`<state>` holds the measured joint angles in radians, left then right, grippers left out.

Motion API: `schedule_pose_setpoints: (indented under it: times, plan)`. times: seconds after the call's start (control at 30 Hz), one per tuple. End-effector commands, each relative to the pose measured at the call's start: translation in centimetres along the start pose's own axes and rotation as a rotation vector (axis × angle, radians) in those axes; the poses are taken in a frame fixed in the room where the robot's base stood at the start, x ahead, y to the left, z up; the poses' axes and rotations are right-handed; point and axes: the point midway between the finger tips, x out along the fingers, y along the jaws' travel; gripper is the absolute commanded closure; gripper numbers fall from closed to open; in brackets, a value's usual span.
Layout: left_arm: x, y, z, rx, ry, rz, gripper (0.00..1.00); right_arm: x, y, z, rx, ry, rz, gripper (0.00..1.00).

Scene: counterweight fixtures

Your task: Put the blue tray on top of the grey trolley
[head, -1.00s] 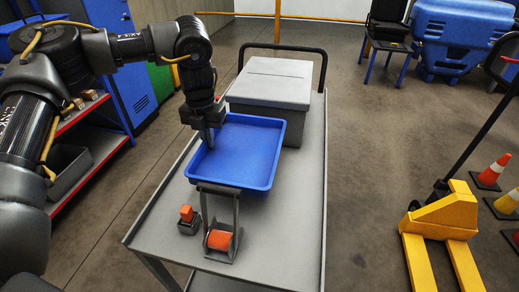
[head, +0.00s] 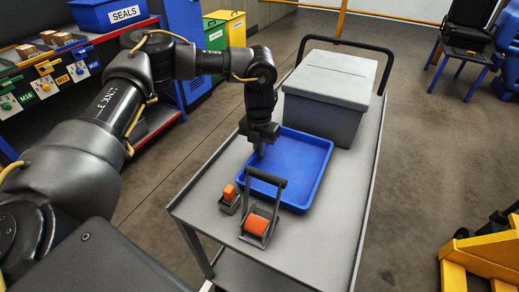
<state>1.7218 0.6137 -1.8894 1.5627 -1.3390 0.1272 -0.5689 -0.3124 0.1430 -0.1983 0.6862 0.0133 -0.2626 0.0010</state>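The blue tray (head: 312,172) lies on the top of the grey trolley (head: 330,222), between a lidded grey box and a small fixture with an orange roller. My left gripper (head: 259,150) points down at the tray's left rim. Its fingers are at the rim, and I cannot tell whether they are closed on it. The tray looks empty and flat. The tray's near edge is partly hidden by the fixture's handle. My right gripper is not in view.
The grey box (head: 328,92) stands behind the tray by the trolley's handle. The orange roller fixture (head: 257,223) and a small orange-topped block (head: 229,196) stand in front. A shelf with bins (head: 62,80) is at left, a yellow pallet jack (head: 485,255) at right. Floor between is clear.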

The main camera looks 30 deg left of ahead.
Motion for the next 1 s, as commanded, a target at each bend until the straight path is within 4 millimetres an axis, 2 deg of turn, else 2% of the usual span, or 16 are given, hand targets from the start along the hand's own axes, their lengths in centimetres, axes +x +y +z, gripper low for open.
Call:
schedule_pose_setpoints:
  times: [0.17,0.37,0.57,0.83,1.0]
  plan:
    - [0.5,0.0,0.1,0.0,-0.002,-0.001,1.0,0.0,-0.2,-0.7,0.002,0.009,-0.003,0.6]
    - [0.7,0.0,0.0,0.0,-0.001,-0.002,1.0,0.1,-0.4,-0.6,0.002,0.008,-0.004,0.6]
    - [0.8,0.0,0.0,0.0,-0.001,-0.001,0.75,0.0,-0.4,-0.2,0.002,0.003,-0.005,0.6]
    - [0.7,0.0,0.0,0.0,-0.001,-0.001,0.75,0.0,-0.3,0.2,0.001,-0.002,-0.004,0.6]
    - [-0.7,0.0,0.1,0.0,-0.003,-0.001,0.75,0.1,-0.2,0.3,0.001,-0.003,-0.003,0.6]
